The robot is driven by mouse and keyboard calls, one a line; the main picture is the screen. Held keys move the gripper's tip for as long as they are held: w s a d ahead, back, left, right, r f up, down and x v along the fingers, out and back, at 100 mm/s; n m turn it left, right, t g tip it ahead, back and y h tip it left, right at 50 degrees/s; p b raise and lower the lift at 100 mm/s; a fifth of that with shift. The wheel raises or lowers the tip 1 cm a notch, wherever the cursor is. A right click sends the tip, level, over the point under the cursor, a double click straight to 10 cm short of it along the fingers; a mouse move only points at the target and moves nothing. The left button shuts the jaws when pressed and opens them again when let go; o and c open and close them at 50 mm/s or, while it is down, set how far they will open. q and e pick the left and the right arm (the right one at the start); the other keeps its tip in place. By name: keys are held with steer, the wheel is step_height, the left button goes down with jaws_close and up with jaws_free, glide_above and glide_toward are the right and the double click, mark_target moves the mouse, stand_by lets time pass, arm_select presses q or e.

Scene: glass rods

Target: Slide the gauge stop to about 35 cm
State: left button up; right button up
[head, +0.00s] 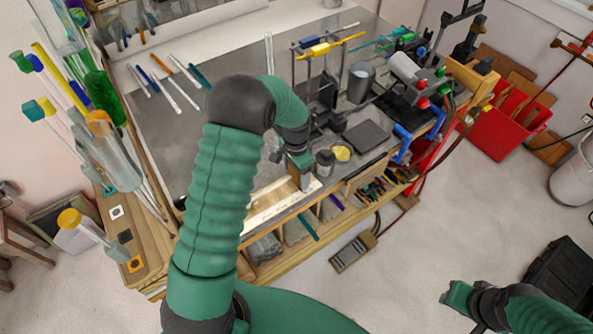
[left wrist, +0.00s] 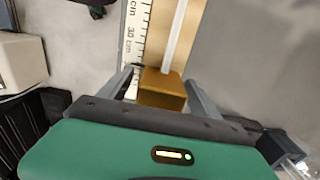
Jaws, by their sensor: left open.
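The gauge stop (left wrist: 162,90), a brown block, sits on a pale wooden strip beside a white scale (left wrist: 133,40) in the left wrist view. A "30 cm" label reads just above the block's level in that view. A pale rod (left wrist: 175,35) runs along the strip to the block. My left gripper (left wrist: 160,85) is open, with one finger on each side of the stop; contact cannot be told. In the head view, the left gripper (head: 304,184) is low over the white scale (head: 262,213) at the bench's front edge. My right gripper (head: 455,298) is far off, over the floor.
A black pad (head: 366,135), a dark jar (head: 325,160) and a yellow-topped jar (head: 342,153) stand right of the left gripper. Several glass rods (head: 182,92) lie on the grey bench top (head: 215,130). Coloured tubes (head: 60,75) stand at the left.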

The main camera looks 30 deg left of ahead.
arm_select(q)
steer(key=shift+a+f, duration=0.1)
steer(key=shift+w+a+f, duration=0.1)
steer(key=shift+w+f, duration=0.05)
steer(key=shift+w, duration=0.1)
steer(key=c, duration=0.5)
steer(key=shift+d, duration=0.2)
steer(key=c, duration=0.7)
steer(key=shift+w+r, duration=0.1)
steer(key=shift+r, duration=0.1)
jaws_close()
arm_select(e)
steer(key=shift+w+f, duration=0.1)
steer(key=shift+w, duration=0.25)
